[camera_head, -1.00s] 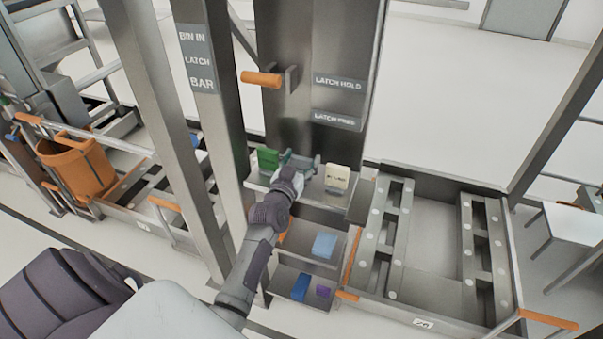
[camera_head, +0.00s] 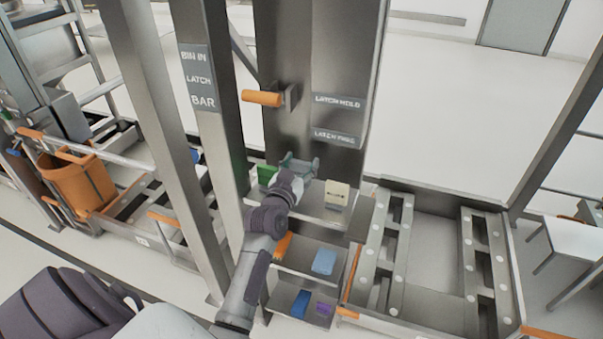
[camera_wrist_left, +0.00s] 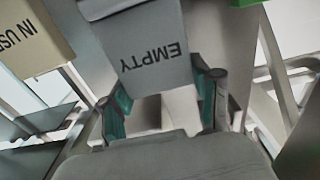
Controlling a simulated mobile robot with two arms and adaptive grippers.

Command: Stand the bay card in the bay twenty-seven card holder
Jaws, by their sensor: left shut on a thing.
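My left gripper (camera_head: 298,168) is at the upper shelf of the post, between a green block (camera_head: 266,174) and a cream block (camera_head: 337,195). In the left wrist view its teal-padded fingers (camera_wrist_left: 161,100) are on either side of the lower end of a grey card-like piece marked EMPTY (camera_wrist_left: 150,55), and it is shut on it. The text appears upside down there. The cream block, marked IN USE (camera_wrist_left: 28,35), is beside it. In the head view the held piece is mostly hidden by the gripper. I cannot make out a holder marked twenty-seven. The right gripper is out of view.
A post with an orange handle (camera_head: 263,98) and LATCH labels rises behind the shelf. Lower shelves hold a light blue block (camera_head: 324,262), a blue block (camera_head: 300,304) and a purple block (camera_head: 324,309). An empty metal bay (camera_head: 428,255) is at right, an orange bin (camera_head: 78,185) at left.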

